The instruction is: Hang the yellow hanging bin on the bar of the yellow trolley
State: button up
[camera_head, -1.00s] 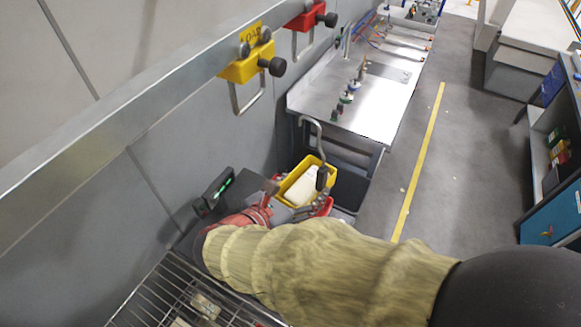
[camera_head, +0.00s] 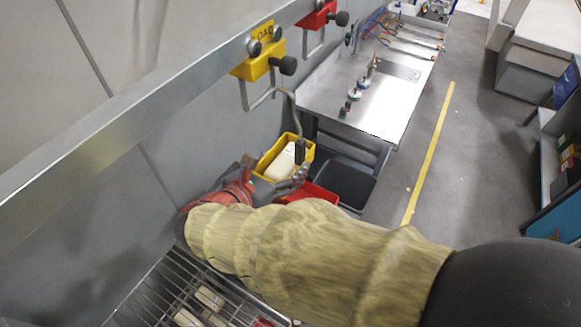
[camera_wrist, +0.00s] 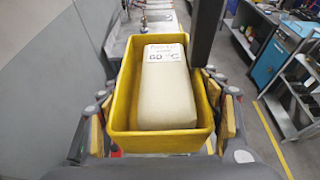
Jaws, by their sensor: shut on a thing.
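The yellow hanging bin (camera_head: 268,162) holds a pale block (camera_head: 281,162) with a paper label that reads "60 °C" in the wrist view. My gripper (camera_wrist: 160,125) is shut on the bin, with fingers at both its sides. A grey hook (camera_head: 296,115) rises from the bin on a dark stem. The yellow trolley (camera_head: 256,66) hangs on the rail, with its open metal bar (camera_head: 244,97) below. In the head view the hook's curved top overlaps the right end of this bar. I cannot tell whether they touch. My arm hides part of the gripper.
A metal rail (camera_head: 150,105) runs along the wall. A red trolley (camera_head: 317,19) hangs farther along it. A steel counter (camera_head: 375,105) stands beyond, with a dark tub (camera_head: 345,180) and a red bin (camera_head: 312,194) below. A wire rack (camera_head: 200,285) is at the bottom.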

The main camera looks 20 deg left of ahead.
aim_at(266, 157)
jog(key=shift+w+a, duration=0.2)
jog(key=shift+a, duration=0.55)
jog(key=shift+w+a, duration=0.25)
jog(key=shift+a, duration=0.55)
jog(key=shift+w+a, duration=0.2)
jog(key=shift+a, duration=0.55)
jog(key=shift+a+f, duration=0.15)
jog(key=shift+a, duration=0.05)
jog(key=shift+f+b, duration=0.7)
jog(key=shift+f, duration=0.3)
jog(key=o, duration=1.5)
jog(key=shift+f, duration=0.1)
